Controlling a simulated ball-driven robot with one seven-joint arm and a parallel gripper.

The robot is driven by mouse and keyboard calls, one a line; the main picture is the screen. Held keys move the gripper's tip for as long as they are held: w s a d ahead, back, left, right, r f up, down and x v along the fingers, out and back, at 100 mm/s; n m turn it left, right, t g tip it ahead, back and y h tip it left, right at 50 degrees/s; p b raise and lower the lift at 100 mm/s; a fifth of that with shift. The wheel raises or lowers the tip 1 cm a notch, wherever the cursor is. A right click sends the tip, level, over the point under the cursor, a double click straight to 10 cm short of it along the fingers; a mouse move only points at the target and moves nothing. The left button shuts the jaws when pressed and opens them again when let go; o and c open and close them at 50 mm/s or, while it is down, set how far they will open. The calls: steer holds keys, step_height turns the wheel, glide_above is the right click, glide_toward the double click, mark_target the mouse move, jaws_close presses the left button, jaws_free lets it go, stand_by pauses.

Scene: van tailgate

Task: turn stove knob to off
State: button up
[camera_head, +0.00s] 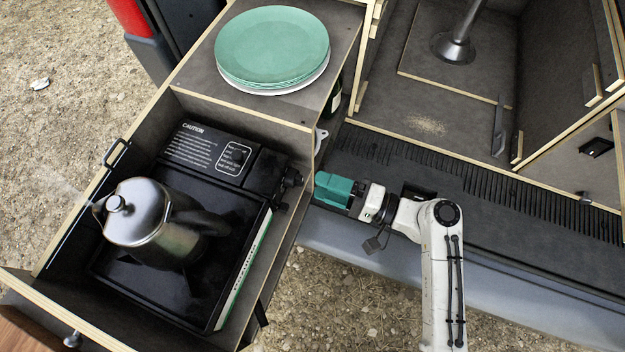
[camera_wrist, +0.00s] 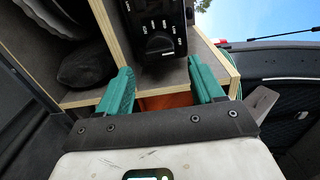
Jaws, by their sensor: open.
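The black camping stove (camera_head: 190,270) sits in a wooden pull-out drawer. Its dark knob (camera_head: 291,178) is on the right end, facing my gripper. The knob also shows in the wrist view (camera_wrist: 159,43), round with a grip bar and white markings around it. My gripper (camera_head: 320,188) has teal fingers and is right of the knob, apart from it, beside the drawer's side. In the wrist view the fingers of my gripper (camera_wrist: 161,70) are spread and empty, with the knob above and between them in the picture. The exact knob setting is too small to read.
A metal kettle (camera_head: 150,222) stands on the stove. Teal plates (camera_head: 272,45) are stacked on the cabinet top behind. The wooden drawer edge (camera_wrist: 218,62) lies close to the fingers. The van's rear sill (camera_head: 470,190) runs behind my arm.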

steer(key=v, duration=0.6)
steer(key=shift+d+b, duration=0.25)
steer(key=shift+b, duration=0.15)
steer(key=shift+s, duration=0.1)
steer(key=s+d+f+n+g+h, duration=0.4)
steer(key=s+d+f+h, duration=0.55)
steer(key=s+h, duration=0.25)
steer(key=s+d+r+g+h, duration=0.1)
steer(key=s+d+r+h, duration=0.3)
steer(key=d, duration=0.5)
steer(key=shift+s+h, duration=0.3)
steer(key=shift+h, duration=0.3)
